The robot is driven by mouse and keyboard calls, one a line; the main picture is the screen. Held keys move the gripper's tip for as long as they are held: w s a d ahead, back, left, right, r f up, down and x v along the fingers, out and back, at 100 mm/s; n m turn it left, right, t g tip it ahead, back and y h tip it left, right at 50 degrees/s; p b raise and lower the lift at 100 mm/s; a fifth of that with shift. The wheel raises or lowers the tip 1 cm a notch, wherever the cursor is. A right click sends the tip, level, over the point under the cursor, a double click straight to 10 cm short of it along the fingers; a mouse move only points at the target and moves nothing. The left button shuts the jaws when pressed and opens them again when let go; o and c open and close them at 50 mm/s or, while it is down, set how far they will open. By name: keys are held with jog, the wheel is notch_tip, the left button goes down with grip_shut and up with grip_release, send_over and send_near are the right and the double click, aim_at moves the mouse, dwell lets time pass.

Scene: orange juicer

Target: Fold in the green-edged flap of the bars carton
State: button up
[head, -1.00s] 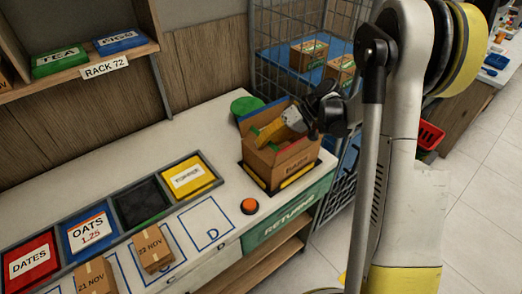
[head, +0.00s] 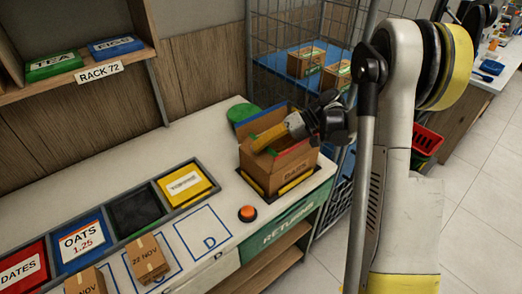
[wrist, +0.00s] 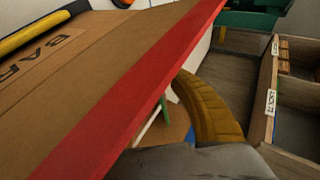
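The brown bars carton (head: 285,172) stands open-topped in a yellow-and-black marked spot at the counter's right end. A small green strip (head: 270,152), seemingly the green-edged flap, shows low inside its opening, and a green sliver (wrist: 165,104) shows in the wrist view. A brown panel with a red edge (wrist: 130,85) fills the wrist view's left side. My gripper (head: 268,137) reaches in over the carton from the right, a yellow finger across its opening. That curved yellow finger (wrist: 212,105) also shows in the wrist view. The other finger and any contact are hidden.
An orange-red button (head: 247,213) is in front-left. Labelled bins, including OATS (head: 83,240), and small cartons (head: 148,258) stand left. A wire cage (head: 290,40) with cartons stands behind.

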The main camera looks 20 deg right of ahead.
jog(key=shift+r, duration=0.1)
notch_tip(320, 180, up, 10)
jog(key=shift+f, duration=0.1)
dwell(0.4)
jog(key=s+d+h+p, duration=0.1)
jog(key=h+p, duration=0.1)
jog(key=p, duration=0.2)
jog(key=s+d+n+t+h+p, duration=0.1)
jog(key=s+d+h+p, duration=0.1)
jog(key=h+p, duration=0.1)
jog(key=shift+s+p, duration=0.2)
jog(key=shift+p, duration=0.2)
jog(key=shift+h, duration=0.3)
jog(key=b+x, duration=0.2)
jog(key=x, duration=0.8)
jog(key=shift+w+d+f, duration=0.1)
jog(key=shift+d, duration=0.1)
jog(key=shift+w+a+f+b, duration=0.15)
jog(key=shift+a+f+b, duration=0.15)
jog(key=shift+f, duration=0.2)
